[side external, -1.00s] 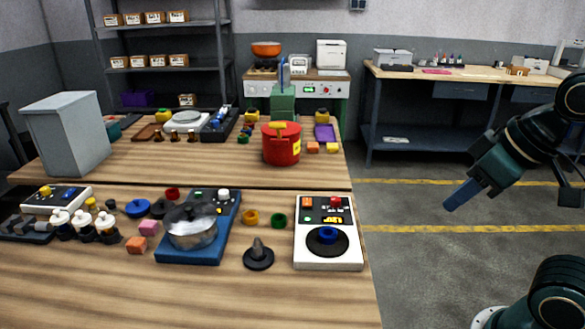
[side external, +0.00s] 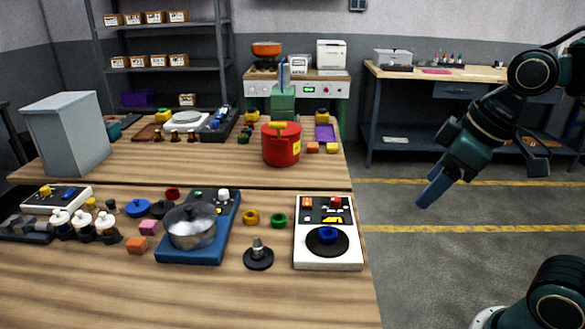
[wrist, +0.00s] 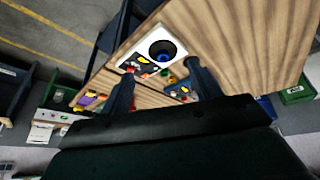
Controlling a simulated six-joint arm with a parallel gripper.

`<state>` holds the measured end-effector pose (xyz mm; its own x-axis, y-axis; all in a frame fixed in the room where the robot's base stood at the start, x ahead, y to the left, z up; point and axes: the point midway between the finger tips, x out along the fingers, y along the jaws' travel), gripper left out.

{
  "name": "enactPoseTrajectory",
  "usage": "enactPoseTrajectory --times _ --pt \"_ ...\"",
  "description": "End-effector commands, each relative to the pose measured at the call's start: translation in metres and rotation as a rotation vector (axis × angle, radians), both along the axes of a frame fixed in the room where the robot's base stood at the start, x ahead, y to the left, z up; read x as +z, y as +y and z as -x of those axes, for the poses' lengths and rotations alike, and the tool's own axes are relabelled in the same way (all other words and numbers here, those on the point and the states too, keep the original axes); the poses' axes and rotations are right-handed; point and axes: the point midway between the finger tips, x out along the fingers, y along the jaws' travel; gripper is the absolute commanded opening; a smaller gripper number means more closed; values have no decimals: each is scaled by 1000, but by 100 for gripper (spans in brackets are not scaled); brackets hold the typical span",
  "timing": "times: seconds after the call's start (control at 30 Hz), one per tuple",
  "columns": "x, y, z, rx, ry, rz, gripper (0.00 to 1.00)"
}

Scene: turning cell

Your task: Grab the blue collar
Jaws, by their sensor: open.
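The blue collar (side external: 327,234) is a small ring lying on the black round disc (side external: 315,244) of the white device (side external: 328,265) near the table's right edge. In the wrist view the blue collar (wrist: 164,53) shows on the dark disc, between and beyond my two fingers. My gripper (side external: 428,198) is to the right of the table and higher than it, well apart from the collar, pointing down and left. In the wrist view my gripper (wrist: 160,75) has its two fingers wide apart with nothing between them.
A metal post on a black base (side external: 259,257) stands left of the device. Yellow (side external: 251,217) and green (side external: 279,220) rings lie behind that post. A pot (side external: 191,229) sits on a blue unit further left. The table's front is clear.

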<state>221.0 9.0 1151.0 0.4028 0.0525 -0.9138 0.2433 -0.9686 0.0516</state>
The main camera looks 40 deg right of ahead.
Motion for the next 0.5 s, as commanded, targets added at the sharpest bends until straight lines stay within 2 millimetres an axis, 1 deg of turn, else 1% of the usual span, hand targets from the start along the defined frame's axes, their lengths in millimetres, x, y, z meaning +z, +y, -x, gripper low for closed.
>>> enactPoseTrajectory --times 0.03,0.27,0.5 --pt "-1 0 -9 40 17 7 63" --pt "-4 2 -49 257 62 30 63" --pt "-16 -2 -91 482 90 32 63"
